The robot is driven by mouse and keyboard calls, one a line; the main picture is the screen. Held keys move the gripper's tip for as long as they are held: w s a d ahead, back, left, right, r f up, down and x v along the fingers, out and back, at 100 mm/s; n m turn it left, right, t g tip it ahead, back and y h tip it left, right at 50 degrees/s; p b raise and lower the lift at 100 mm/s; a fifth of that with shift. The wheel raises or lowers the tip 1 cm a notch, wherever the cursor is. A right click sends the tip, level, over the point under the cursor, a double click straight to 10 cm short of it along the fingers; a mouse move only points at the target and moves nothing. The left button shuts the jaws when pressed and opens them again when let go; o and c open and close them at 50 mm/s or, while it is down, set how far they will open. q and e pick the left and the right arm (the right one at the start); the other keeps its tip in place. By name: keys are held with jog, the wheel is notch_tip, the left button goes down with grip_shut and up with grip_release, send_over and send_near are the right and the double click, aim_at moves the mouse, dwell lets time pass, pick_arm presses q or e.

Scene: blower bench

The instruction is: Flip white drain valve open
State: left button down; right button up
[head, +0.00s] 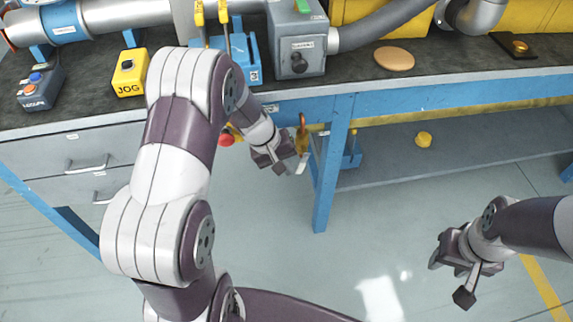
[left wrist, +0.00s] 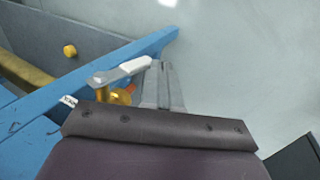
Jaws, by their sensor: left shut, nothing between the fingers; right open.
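The drain valve has a brass body (left wrist: 121,97) and a lever with a white grip (left wrist: 136,66), at the blue bench leg in the left wrist view. In the head view the brass part (head: 302,137) hangs below the bench's front edge, with the white grip (head: 302,164) below it. My left gripper (head: 288,165) is shut and empty beside the lever. In the left wrist view its fingers (left wrist: 163,88) are together, right next to the grip's end; I cannot tell whether they touch. My right gripper (head: 453,278) is open and empty over the floor, at lower right.
The blue bench leg (head: 328,175) stands close to the right of the valve. A red knob (head: 226,140) is left of my left gripper. A lower shelf (head: 460,150) holds a yellow object (head: 424,139). A JOG box (head: 130,74) sits on the bench top. The floor in front is clear.

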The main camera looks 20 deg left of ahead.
pick_arm(q)
jog(key=shift+r, duration=0.1)
jog(key=p+v, duration=0.4)
jog(key=v, duration=0.8)
jog(key=shift+r+p, duration=0.25)
jog(key=shift+p, duration=0.1)
jog(key=shift+s, duration=0.15)
